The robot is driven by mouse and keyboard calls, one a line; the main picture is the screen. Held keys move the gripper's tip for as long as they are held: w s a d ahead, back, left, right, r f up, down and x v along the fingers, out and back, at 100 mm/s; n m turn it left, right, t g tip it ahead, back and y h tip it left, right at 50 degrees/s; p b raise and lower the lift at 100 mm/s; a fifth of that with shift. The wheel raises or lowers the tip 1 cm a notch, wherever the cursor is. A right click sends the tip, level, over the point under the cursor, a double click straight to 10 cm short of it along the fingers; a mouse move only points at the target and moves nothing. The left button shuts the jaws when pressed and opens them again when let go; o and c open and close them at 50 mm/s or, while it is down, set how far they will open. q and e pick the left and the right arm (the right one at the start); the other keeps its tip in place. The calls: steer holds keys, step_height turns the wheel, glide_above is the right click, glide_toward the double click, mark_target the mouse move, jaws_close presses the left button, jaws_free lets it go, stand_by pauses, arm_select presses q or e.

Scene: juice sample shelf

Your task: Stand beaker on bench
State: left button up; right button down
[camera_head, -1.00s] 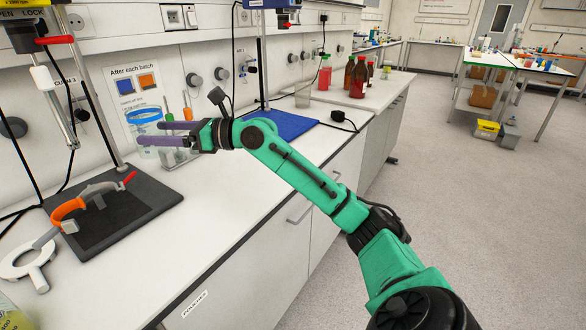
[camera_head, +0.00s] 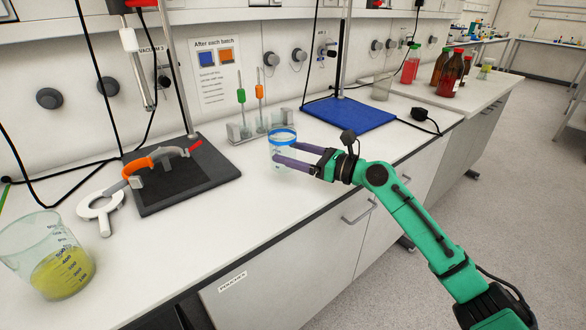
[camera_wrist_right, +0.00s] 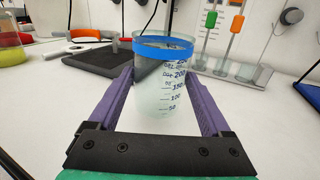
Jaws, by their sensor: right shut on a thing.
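A clear beaker with a blue band at its rim (camera_head: 283,137) is upright over the white bench (camera_head: 255,200). My right gripper (camera_head: 281,154) is shut on the beaker, with its purple fingers on either side of the wall. In the right wrist view the beaker (camera_wrist_right: 162,100) stands between the two fingers, with its graduation marks facing me. It looks empty. I cannot tell whether its base touches the bench. My left gripper is not in view.
A large beaker of yellow liquid (camera_head: 62,270) stands at the front left. A dark stand base (camera_head: 190,190) with an orange clamp is left of the held beaker. A small rack (camera_head: 240,130) stands behind, and a blue mat (camera_head: 350,114) lies to the right. Bare bench lies in front.

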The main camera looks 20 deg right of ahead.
step_height(320, 180, down, 4)
steer(key=shift+r, duration=0.25)
steer(key=shift+f+b, duration=0.1)
steer(key=shift+b, duration=0.2)
jaws_free()
steer(key=shift+s+d, duration=0.1)
steer(key=shift+d, duration=0.05)
steer(key=b+v, duration=0.2)
steer(key=v, duration=0.9)
steer(key=shift+s+d, duration=0.2)
steer(key=shift+s, duration=0.1)
